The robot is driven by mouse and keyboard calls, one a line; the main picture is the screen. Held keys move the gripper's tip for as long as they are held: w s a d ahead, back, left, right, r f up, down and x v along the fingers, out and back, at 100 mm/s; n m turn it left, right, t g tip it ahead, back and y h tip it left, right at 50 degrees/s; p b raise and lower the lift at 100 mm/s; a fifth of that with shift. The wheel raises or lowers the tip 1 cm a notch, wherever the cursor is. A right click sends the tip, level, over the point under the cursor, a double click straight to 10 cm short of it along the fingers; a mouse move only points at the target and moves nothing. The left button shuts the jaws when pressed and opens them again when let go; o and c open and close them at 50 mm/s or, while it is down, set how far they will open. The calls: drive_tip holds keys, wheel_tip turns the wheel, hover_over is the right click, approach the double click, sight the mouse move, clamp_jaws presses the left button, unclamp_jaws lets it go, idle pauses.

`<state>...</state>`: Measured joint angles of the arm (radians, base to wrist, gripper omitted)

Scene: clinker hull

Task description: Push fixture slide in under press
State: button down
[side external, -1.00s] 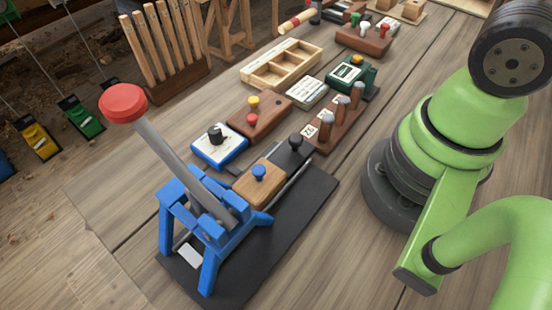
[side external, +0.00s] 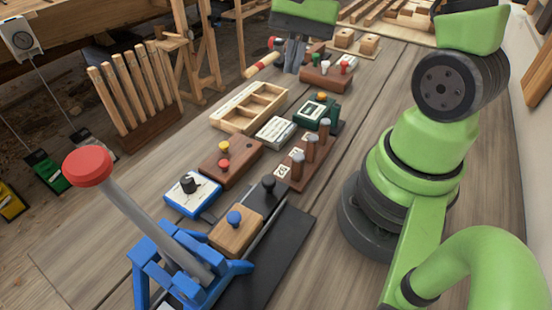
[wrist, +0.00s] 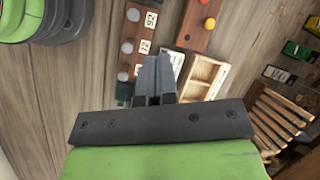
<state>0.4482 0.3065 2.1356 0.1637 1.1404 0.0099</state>
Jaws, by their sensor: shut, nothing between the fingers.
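The press has a blue frame (side external: 165,262) and a grey lever with a red knob (side external: 88,166), raised and leaning left, at the lower left of the side view. Its foot is cut off by the picture edge. A wooden block with a blue knob (side external: 235,230), apparently the fixture slide, sits on rails beside the press, with a black knob (side external: 268,184) at the rails' far end. My gripper (side external: 293,66) is at the top of the side view, far from the press, pointing down. In the wrist view its fingers (wrist: 152,72) are together and empty.
Between gripper and press stand a wooden divided tray (side external: 248,108), a green box (side external: 318,110), a peg rack (side external: 300,160), a board with yellow and red knobs (side external: 228,160) and a blue-edged dial box (side external: 192,193). Bare table lies right of the peg rack.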

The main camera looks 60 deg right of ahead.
sight(239, 205)
wheel_tip(239, 205, down, 7)
drive_tip(key=d+m+g+y, duration=0.1)
drive_tip(key=d+m+y, duration=0.1)
drive_tip(key=m+y, duration=0.15)
drive_tip(key=shift+h, duration=0.25)
drive_tip(key=x, duration=1)
drive_tip(key=shift+s+d+f, duration=0.1)
drive_tip(key=shift+f, duration=0.05)
drive_tip(key=shift+s+a, duration=0.15)
drive_tip(key=shift+a, duration=0.9)
drive_tip(key=shift+a+f, duration=0.15)
drive_tip(key=shift+a, duration=0.6)
drive_tip(key=a, duration=1.1)
drive_tip(key=shift+d, duration=0.1)
